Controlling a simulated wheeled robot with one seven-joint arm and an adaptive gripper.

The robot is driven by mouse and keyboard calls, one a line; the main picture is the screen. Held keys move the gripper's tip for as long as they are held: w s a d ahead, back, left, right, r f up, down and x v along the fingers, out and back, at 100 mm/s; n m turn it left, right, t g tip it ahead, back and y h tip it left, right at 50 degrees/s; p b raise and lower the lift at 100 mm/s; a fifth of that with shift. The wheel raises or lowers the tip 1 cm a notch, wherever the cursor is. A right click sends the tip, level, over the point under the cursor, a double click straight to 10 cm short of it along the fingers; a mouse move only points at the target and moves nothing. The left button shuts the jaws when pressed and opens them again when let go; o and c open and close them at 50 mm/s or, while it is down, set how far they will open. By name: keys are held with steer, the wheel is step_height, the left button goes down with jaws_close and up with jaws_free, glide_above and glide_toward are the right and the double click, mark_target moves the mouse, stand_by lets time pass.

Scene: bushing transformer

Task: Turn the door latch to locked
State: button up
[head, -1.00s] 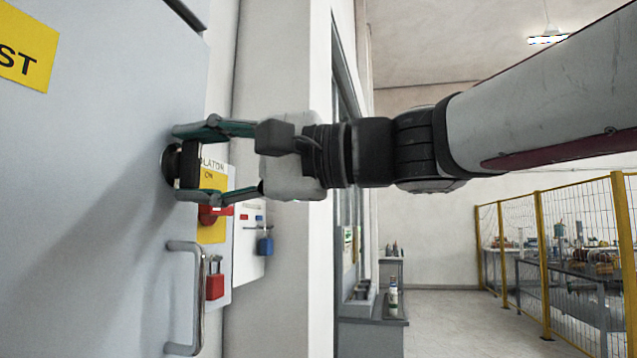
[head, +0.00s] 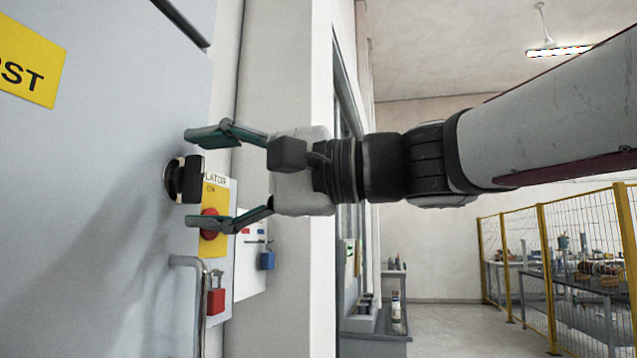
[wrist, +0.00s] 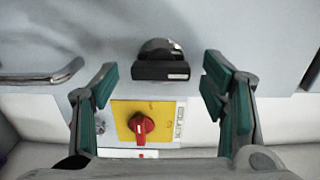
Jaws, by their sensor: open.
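The black door latch knob (head: 183,179) sits on the grey cabinet door (head: 90,190), above the metal pull handle (head: 190,290). My gripper (head: 192,179) is open, with one finger above the knob and one below it, both apart from it. In the wrist view the black latch (wrist: 160,62) shows its bar lying crosswise, a little ahead of the fingertips and between the lines of the open fingers (wrist: 160,82). Nothing is held.
A yellow isolator plate with a red rotary switch (head: 209,224) is beside the door, just past the lower finger. A red padlock (head: 216,297) and a blue padlock (head: 266,260) hang nearby. Yellow mesh fencing (head: 540,255) stands at the right.

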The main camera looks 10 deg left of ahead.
steer(key=d, duration=1.1)
steer(key=shift+s, duration=0.45)
steer(key=shift+d, duration=0.1)
steer(key=s+d+f+t+h+p, duration=0.1)
steer(key=s+d+f+h+p, duration=0.15)
steer(key=d+f+h, duration=0.4)
steer(key=s+d+f+t+h+p, duration=0.1)
steer(key=s+d+f+h, duration=0.2)
steer(key=f, duration=0.7)
steer(key=s+d+f+t+h+p, duration=0.1)
steer(key=s+d+f+h+p, duration=0.15)
steer(key=d+f, duration=0.5)
steer(key=s+d+f+h+p, duration=0.1)
steer(key=s+d+f+h, duration=0.4)
steer(key=d, duration=0.4)
step_height(320, 180, down, 3)
steer(key=shift+s+d+r+n+h, duration=0.1)
steer(key=shift+s+d+n+h, duration=0.2)
steer(key=shift+n+h, duration=0.15)
